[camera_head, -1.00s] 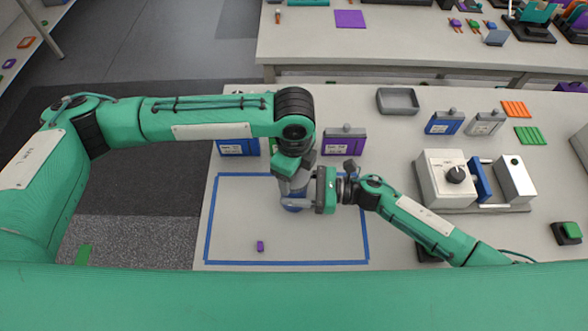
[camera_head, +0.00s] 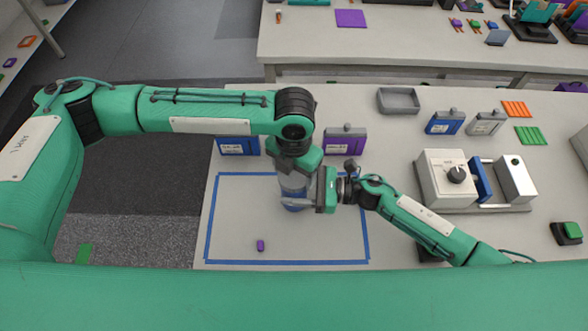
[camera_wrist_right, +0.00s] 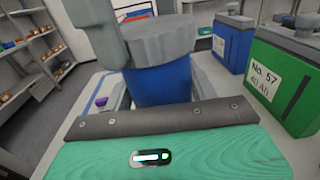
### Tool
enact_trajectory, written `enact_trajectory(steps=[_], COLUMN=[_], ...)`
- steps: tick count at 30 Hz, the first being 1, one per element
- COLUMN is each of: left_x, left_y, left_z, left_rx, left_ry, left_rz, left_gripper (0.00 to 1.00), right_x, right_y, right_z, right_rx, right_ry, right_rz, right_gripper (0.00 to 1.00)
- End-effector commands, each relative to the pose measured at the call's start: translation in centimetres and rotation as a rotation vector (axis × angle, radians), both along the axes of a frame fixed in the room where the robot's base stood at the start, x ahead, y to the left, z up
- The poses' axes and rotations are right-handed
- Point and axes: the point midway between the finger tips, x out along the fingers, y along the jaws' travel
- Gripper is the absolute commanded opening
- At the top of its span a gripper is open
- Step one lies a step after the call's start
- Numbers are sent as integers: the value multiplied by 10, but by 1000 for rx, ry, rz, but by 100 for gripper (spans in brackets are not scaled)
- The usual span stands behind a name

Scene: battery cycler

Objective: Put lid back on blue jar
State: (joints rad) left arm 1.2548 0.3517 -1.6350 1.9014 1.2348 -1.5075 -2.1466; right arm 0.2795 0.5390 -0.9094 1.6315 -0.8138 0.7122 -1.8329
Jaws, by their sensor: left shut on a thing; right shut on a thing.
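The blue jar (camera_head: 293,207) stands inside the blue tape outline, partly hidden by my grippers. My right gripper (camera_head: 303,203) is shut on the jar from the right. The jar's blue body (camera_wrist_right: 160,86) fills the middle of the right wrist view. The grey round lid (camera_wrist_right: 160,40) is directly over it there; I cannot tell whether it is fully seated or slightly above the rim. My left gripper (camera_head: 293,183) points down over the jar and is shut on the lid; its grey finger (camera_wrist_right: 95,32) shows beside the lid in the wrist view.
A small purple piece (camera_head: 260,245) lies inside the tape outline (camera_head: 286,263). Blue (camera_head: 238,146) and purple (camera_head: 344,141) labelled containers stand behind; a green one (camera_wrist_right: 290,85) shows in the wrist view. A white device (camera_head: 445,178) stands right.

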Motion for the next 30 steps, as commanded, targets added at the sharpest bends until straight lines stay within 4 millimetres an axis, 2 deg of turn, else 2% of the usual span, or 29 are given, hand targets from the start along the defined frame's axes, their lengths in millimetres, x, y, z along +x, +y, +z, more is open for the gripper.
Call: enact_trajectory(steps=[6, 12, 17, 25, 26, 29, 30], left_x=[1, 2, 2, 2, 2, 1, 1], left_y=[0, 0, 0, 0, 0, 0, 0], left_z=[1, 1, 1, 1, 1, 1, 0], left_rx=[0, 0, 0, -1, -1, -1, -1], left_ry=[-3, -3, -4, -3, -3, -2, -2], left_rz=[-352, -612, -695, -700, -700, -700, -699], left_gripper=[46, 46, 46, 46, 69, 89, 89], right_x=[0, -1, -1, -1, -1, -1, -1], right_y=[-1, -1, -1, -1, -1, 0, 0], right_z=[-2, -2, -2, -2, -2, -2, -2], right_rx=[-3, -3, -3, -3, -3, -3, -3], right_ry=[1, 1, 1, 1, 1, 1, 1], right_rz=[0, 0, 0, 0, 0, 0, 0], right_gripper=[0, 0, 0, 0, 0, 0, 0])
